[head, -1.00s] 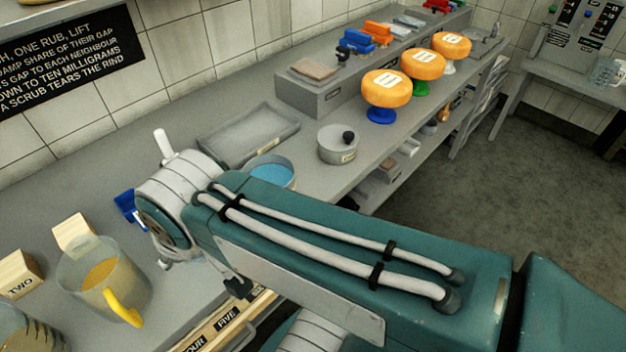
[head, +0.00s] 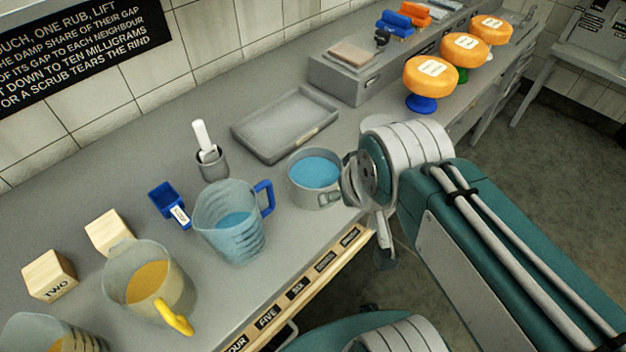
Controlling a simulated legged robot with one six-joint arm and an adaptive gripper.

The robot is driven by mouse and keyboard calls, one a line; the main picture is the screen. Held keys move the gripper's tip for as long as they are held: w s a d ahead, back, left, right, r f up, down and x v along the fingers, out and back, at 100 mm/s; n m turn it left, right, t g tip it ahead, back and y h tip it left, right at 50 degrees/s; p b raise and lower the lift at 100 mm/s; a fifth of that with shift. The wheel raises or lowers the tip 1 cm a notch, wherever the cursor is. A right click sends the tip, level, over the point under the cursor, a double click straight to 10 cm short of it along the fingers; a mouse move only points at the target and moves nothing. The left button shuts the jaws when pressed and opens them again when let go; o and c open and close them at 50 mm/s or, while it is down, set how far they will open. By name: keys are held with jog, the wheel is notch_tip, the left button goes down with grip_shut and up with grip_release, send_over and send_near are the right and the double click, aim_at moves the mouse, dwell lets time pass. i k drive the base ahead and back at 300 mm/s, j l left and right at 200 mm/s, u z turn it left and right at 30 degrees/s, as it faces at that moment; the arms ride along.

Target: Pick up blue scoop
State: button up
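The blue scoop (head: 164,199) lies on the grey bench in the head view, left of the clear jug with the blue handle. A white label sits at its lower right end. It is apart from the things around it. The end part of my arm hangs at the bench's front edge, right of the round pan of blue liquid and well to the right of the scoop. My gripper's fingers cannot be made out there, and nothing shows held.
The blue-handled jug (head: 232,222) stands close to the scoop's right. A grey cup with a white-handled tool (head: 209,155) is behind it. Wooden blocks (head: 108,232) and a yellow-handled jug (head: 150,283) are at left front. A grey tray (head: 285,123) and the pan (head: 316,176) are farther right.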

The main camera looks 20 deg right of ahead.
aim_at(167, 201)
jog(key=i+j+u, duration=0.1)
jog(key=j+u, duration=0.15)
jog(key=u, duration=0.2)
jog(key=i+j+u, duration=0.1)
jog(key=u, duration=0.4)
jog(key=i+j, duration=0.05)
jog(key=j, duration=0.05)
